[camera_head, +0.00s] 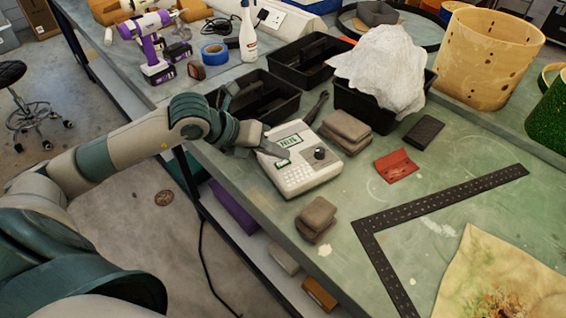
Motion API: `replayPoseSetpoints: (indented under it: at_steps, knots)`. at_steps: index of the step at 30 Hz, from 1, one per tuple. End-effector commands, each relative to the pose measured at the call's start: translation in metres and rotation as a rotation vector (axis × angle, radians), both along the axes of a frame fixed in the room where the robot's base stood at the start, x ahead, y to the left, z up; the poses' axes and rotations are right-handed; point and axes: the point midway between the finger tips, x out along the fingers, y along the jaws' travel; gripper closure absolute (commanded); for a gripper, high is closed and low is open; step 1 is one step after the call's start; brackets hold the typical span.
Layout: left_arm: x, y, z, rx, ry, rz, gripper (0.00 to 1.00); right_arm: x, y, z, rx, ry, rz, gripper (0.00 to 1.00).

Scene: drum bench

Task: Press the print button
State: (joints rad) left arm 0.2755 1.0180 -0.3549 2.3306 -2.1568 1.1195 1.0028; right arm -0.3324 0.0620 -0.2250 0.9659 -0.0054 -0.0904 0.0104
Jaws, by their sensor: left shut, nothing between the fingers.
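A pale label printer (305,174) sits on the green bench near its left edge. It has a green-framed display, a dark round knob and a keypad of small keys. My left gripper (283,154) is shut and empty, with its fingertips over the upper left part of the printer, close to a green-edged feature there. I cannot tell whether the tips touch the printer. The print button cannot be made out for certain; the gripper covers part of the top face. My right gripper is not in view.
Brown sanding blocks (346,131) stand close right of the printer, and more (317,217) lie in front. Black bins (265,98) stand behind. A red scraper (396,166) and a black metal square (440,200) lie to the right. Bare bench lies between them.

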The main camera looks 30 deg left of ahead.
Motion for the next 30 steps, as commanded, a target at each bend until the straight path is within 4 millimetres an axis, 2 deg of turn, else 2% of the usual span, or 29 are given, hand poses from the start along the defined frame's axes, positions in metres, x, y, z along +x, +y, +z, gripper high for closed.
replayPoseSetpoints:
  at_steps: [4,30]
  knots:
    - [0.0000,-0.0001,-0.0044,-0.001,0.000,-0.001,1.00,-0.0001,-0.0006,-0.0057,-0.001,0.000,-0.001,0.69]
    - [-0.0001,-0.0002,-0.0077,0.000,0.000,0.000,1.00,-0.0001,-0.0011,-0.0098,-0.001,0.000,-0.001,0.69]
